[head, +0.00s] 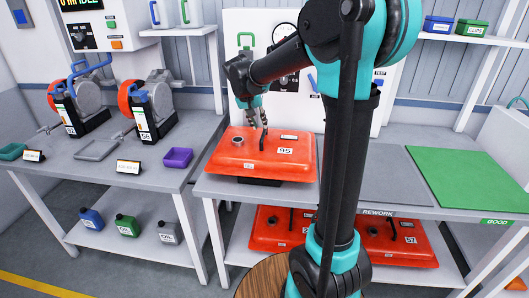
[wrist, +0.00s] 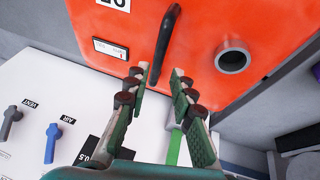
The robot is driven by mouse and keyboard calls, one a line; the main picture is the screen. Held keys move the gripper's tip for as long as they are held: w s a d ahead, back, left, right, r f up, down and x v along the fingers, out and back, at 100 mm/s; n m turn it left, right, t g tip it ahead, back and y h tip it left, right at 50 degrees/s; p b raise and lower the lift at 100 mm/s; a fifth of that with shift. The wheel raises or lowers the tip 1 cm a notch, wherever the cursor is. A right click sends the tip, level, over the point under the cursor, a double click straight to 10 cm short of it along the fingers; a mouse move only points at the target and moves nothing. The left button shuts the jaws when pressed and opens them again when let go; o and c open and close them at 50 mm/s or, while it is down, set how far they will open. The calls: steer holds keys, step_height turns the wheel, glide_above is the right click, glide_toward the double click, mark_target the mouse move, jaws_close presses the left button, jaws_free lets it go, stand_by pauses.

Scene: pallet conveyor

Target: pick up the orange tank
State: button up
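An orange tank (head: 225,161) marked 95 lies flat on the bench, with a round grey port and a black bar handle on top. It also fills the upper part of the wrist view (wrist: 215,20). Its black handle (wrist: 170,35) runs down between my fingertips in that view. My gripper (head: 257,124) hangs over the tank's top at the handle; in the wrist view its two fingers (wrist: 160,73) stand apart on either side of the handle's lower end. I cannot tell whether they touch it or are just above it.
More orange tanks (head: 265,232) lie on the shelf below. A white test panel (head: 245,45) with knobs stands close behind the tank. A grey REWORK mat (head: 385,165) and a green GOOD mat (head: 460,178) lie clear at right. A left bench (head: 75,160) carries machines and trays.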

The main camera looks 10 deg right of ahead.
mark_target(264, 132)
steer(key=shift+x, duration=3.7)
steer(key=shift+d+r, duration=0.1)
jaws_close()
